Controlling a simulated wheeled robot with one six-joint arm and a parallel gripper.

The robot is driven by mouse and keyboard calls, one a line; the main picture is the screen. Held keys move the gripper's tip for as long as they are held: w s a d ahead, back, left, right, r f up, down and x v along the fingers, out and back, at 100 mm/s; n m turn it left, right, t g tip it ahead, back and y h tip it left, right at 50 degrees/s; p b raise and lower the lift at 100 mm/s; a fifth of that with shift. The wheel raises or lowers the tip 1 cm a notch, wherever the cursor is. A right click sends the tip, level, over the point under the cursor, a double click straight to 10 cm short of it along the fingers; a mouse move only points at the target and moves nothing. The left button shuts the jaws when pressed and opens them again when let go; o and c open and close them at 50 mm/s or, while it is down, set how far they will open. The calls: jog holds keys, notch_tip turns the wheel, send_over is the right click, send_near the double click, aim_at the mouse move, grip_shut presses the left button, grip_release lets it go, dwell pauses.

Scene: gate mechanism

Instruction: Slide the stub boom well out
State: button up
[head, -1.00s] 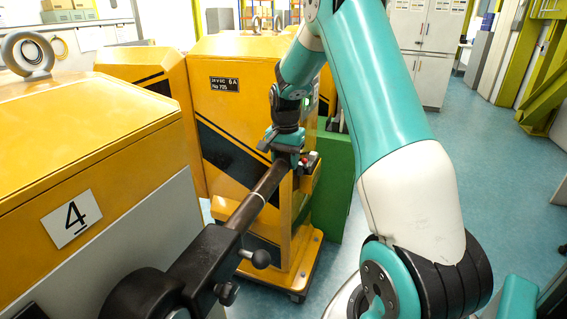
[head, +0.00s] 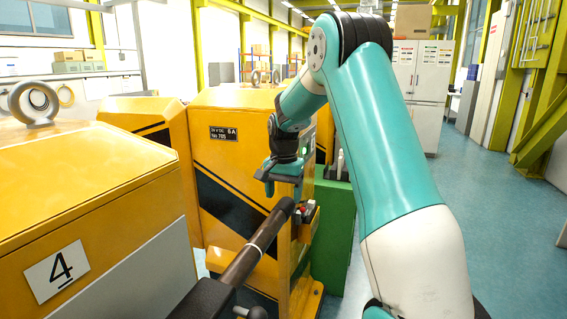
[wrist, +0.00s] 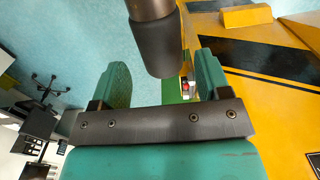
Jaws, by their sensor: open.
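The stub boom is a dark brown tube (head: 240,265) with a pale ring around it and a darker end cap. It slopes up and away from a black holder (head: 203,300) at the bottom of the head view. My gripper (head: 283,188) is open and empty, just above the boom's far end. In the wrist view the boom's dark end (wrist: 158,45) comes in from the top, and its tip shows between the two spread teal fingers of my gripper (wrist: 163,80). The fingers look clear of the tube.
A yellow cabinet with a "4" plate (head: 56,268) stands close on the left. Another yellow cabinet (head: 235,115) with a black stripe stands behind the boom, with a red button (head: 303,209) beside the boom's tip. A green panel (head: 333,225) is right of it. Blue floor is free on the right.

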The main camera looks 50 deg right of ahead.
notch_tip(320, 180, up, 12)
jog(key=b, duration=0.2)
jog(key=shift+r, duration=0.25)
jog(key=shift+a, duration=0.1)
